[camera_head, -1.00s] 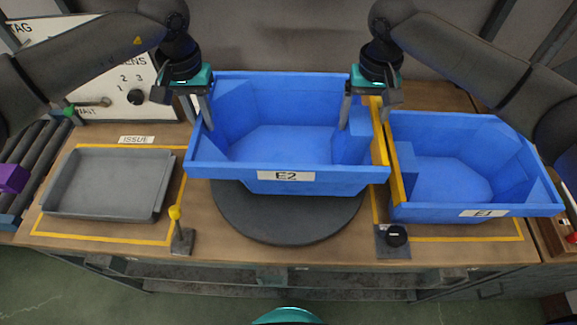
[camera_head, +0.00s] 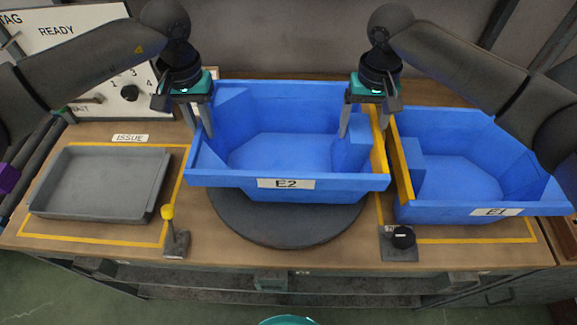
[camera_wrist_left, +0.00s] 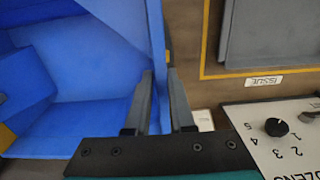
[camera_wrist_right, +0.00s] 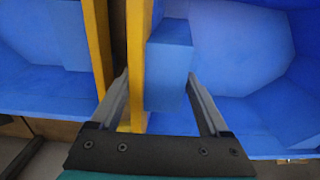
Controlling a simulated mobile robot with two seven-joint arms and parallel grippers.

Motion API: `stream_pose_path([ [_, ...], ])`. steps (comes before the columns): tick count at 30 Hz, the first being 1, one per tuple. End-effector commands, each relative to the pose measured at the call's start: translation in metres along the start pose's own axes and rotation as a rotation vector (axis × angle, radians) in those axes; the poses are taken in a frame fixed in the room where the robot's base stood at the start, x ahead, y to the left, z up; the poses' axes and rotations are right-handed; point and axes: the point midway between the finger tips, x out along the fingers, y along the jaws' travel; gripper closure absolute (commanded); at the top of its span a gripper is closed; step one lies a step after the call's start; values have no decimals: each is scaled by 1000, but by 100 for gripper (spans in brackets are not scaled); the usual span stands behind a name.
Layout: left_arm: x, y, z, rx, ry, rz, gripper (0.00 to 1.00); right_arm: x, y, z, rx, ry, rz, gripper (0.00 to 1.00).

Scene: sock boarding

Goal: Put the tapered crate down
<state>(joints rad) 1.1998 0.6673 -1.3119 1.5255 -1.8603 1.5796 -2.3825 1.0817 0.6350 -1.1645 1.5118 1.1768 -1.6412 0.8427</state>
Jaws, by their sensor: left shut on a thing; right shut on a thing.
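The tapered crate (camera_head: 218,179) is blue, labelled E2, with a yellow strip on its right side. It is level and empty, over a dark round turntable (camera_head: 290,226); I cannot tell whether it touches it. My left gripper (camera_head: 204,134) is shut on the crate's left wall, which also shows in the left wrist view (camera_wrist_left: 156,30). My right gripper (camera_head: 352,134) is shut on the crate's right side, by a blue inner block and the yellow strip. In the right wrist view its fingers (camera_wrist_right: 158,88) straddle these. The crate hides the back of the turntable.
Another blue crate (camera_head: 440,208), labelled E1, stands close on the right. A grey tray (camera_head: 95,210) lies left inside a yellow outline marked ISSUE. A dial panel (camera_head: 105,65) stands back left.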

Motion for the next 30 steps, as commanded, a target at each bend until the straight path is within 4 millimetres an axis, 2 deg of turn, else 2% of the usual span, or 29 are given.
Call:
stream_pose_path([
  [1, 1, 1, 0, 2, 1, 0, 76, 2, 0, 0, -1, -1, 3, 18],
  [6, 0, 0, 0, 1, 1, 0, 57, 1, 0, 0, -1, -1, 2, 0],
  [9, 0, 0, 0, 1, 1, 0, 49, 0, 0, 0, 0, 0, 1, 0],
  [16, -6, 0, -1, 0, 2, 0, 49, 0, 0, 0, 0, 0, 1, 0],
  [20, -26, 0, -1, 1, 5, 1, 49, 0, 0, 0, 0, 0, 0, 0],
  [30, -96, 0, -1, 1, 5, 1, 49, 0, 0, 0, 0, 0, 0, 0],
])
